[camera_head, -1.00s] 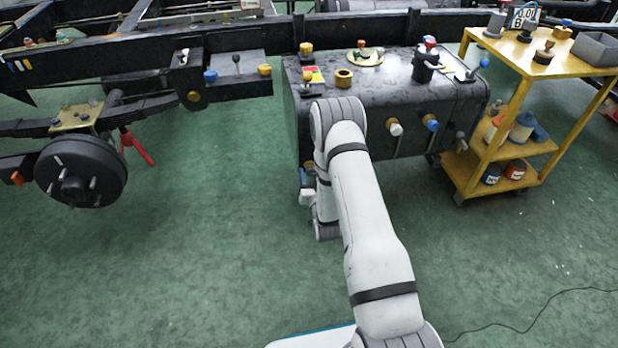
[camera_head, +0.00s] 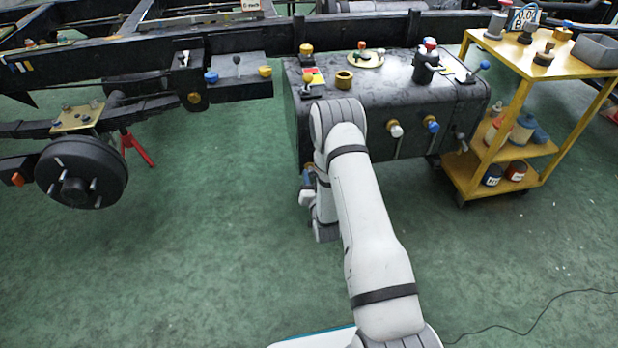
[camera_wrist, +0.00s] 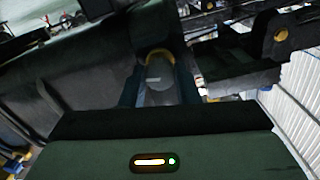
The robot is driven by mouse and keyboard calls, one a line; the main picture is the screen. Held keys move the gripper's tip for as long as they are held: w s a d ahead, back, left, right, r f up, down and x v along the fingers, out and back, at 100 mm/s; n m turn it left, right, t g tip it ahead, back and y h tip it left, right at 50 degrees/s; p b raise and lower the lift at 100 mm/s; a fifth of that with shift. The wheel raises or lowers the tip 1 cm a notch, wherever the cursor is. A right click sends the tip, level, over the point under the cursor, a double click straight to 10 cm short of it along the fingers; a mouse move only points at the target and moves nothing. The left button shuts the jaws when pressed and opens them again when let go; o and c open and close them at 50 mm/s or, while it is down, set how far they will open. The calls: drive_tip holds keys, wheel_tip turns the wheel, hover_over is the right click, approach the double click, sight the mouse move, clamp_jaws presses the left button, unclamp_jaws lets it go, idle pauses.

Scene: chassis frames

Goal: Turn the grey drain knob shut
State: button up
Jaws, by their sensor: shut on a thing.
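The grey drain knob (camera_wrist: 159,73) shows in the wrist view, with a yellow ring (camera_wrist: 157,54) behind it. My gripper (camera_wrist: 160,92) has one dark finger on each side of the knob and is shut on it. The knob's handle lies roughly in line with the fingers. In the head view my arm hides the knob and most of the gripper, low at the left end of the dark tank (camera_head: 420,95). I cannot tell the knob's exact turn angle.
White (camera_head: 396,130) and blue (camera_head: 431,125) knobs stick out of the tank's front. A yellow cart (camera_head: 560,70) stands close on the right. A wheel hub (camera_head: 80,175) and a red stand (camera_head: 137,147) are at left. The green floor between is clear.

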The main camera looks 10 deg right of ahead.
drive_tip(key=shift+a, duration=0.1)
drive_tip(key=m+b, duration=0.1)
drive_tip(key=m, duration=0.2)
drive_tip(key=shift+b, duration=0.4)
drive_tip(key=m+b, duration=0.2)
drive_tip(key=m, duration=0.3)
drive_tip(key=m+b, duration=0.2)
drive_tip(key=m, duration=0.2)
drive_tip(key=shift+r+m+b, duration=0.1)
drive_tip(key=shift+m+b, duration=0.6)
drive_tip(key=shift+m, duration=1)
drive_tip(key=shift+d, duration=0.2)
drive_tip(key=o, duration=1)
drive_tip(key=shift+c, duration=0.2)
